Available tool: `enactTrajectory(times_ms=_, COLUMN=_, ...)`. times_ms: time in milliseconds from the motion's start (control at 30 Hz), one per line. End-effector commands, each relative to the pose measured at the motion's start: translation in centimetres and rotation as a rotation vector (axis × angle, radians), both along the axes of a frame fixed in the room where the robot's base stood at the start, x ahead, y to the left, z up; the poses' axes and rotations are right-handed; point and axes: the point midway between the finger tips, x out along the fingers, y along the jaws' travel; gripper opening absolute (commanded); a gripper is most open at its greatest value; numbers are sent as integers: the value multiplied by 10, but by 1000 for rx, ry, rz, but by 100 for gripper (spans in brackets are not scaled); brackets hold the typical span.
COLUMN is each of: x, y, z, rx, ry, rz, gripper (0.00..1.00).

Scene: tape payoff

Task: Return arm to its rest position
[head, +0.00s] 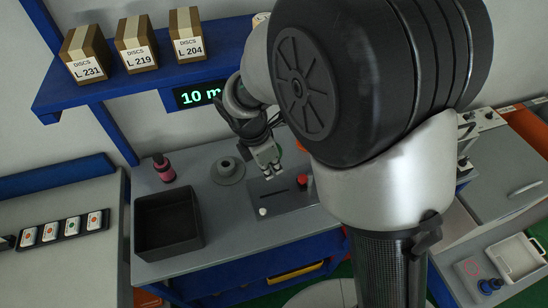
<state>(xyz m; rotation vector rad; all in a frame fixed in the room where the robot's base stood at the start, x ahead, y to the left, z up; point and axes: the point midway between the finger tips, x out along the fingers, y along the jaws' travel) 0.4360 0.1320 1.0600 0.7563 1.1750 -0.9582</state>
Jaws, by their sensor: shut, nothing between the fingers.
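My gripper (266,163) is shut and empty. It hangs over the back middle of the grey bench (217,201), between a round grey flanged hub (227,170) and a small red part (303,181). Its fingers point down, and I cannot tell how high above the bench they are. My own large black and silver arm links fill the middle and upper right of the head view. They hide the bench's right part and some of what lies behind it.
On the bench are an empty dark tray (168,222), a pink-red bottle (163,168) and a dark plate (284,196) with a white knob. A blue shelf (140,74) above holds several disc boxes. A green-lettered display (198,93) hangs beneath. A white tray (517,257) sits at right.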

Motion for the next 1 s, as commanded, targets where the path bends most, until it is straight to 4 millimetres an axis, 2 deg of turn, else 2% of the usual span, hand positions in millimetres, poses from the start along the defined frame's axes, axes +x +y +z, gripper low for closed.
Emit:
enactTrajectory(times_ms=267, x=-1, y=-1, z=4, rx=4, ry=-4, rz=-12, gripper=0)
enactTrajectory(times_ms=367, x=-4, y=-10, z=18, rx=25, ry=-29, rz=-91, gripper=0)
enactTrajectory(times_ms=467, x=-14, y=-28, z=47, rx=70, ry=-82, rz=-263, gripper=0)
enactTrajectory(times_ms=600, x=-43, y=-62, z=94, rx=169, ry=-177, rz=-607, gripper=0)
enactTrajectory(times_ms=700, x=-70, y=-83, z=120, rx=246, ry=-237, rz=-859, gripper=0)
enactTrajectory(times_ms=833, x=-108, y=-106, z=144, rx=354, ry=-307, rz=-1183, gripper=0)
enactTrajectory(times_ms=1000, x=-155, y=-125, z=161, rx=497, ry=-375, rz=-1569, gripper=0)
